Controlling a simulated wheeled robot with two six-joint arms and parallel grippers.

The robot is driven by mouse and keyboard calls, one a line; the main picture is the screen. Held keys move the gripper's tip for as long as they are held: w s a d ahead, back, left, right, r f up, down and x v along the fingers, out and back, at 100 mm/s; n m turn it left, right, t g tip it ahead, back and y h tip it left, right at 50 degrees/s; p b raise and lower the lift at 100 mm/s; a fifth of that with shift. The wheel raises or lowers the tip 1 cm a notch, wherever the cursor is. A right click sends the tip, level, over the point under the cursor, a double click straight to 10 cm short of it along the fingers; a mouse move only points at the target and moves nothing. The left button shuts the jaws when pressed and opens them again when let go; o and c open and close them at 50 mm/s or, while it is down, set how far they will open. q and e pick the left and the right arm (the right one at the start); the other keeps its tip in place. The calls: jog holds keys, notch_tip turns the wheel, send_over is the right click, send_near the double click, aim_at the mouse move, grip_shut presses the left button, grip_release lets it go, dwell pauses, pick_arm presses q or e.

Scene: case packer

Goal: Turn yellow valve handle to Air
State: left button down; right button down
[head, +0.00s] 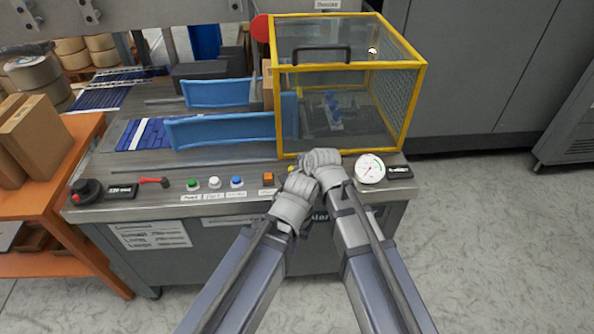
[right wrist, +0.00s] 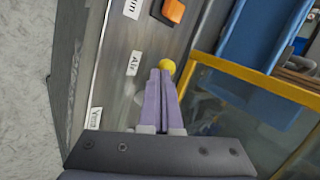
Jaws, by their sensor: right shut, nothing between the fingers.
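The yellow valve handle shows in the right wrist view as a round yellow knob (right wrist: 167,65); the rest of it is hidden behind my fingers. My right gripper (right wrist: 161,76) is shut with nothing between its fingers, its tips right at the knob; I cannot tell if they touch. The Air label (right wrist: 133,63) is to the left of the knob. In the head view my right gripper (head: 322,160) is over the panel, its fingers hidden by the wrist. My left gripper (head: 297,188) is close beside it, and its fingers cannot be made out.
A Vent label (right wrist: 93,118) lies lower left in the wrist view. An orange switch (head: 268,179) and several push buttons sit left of my grippers, a pressure gauge (head: 369,169) right. A yellow-framed guard cage (head: 424,95) stands just behind.

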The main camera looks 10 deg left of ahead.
jog(key=p+v, duration=0.5)
jog(key=v, duration=0.2)
jog(key=shift+r, duration=0.15)
jog(key=shift+s, duration=0.15)
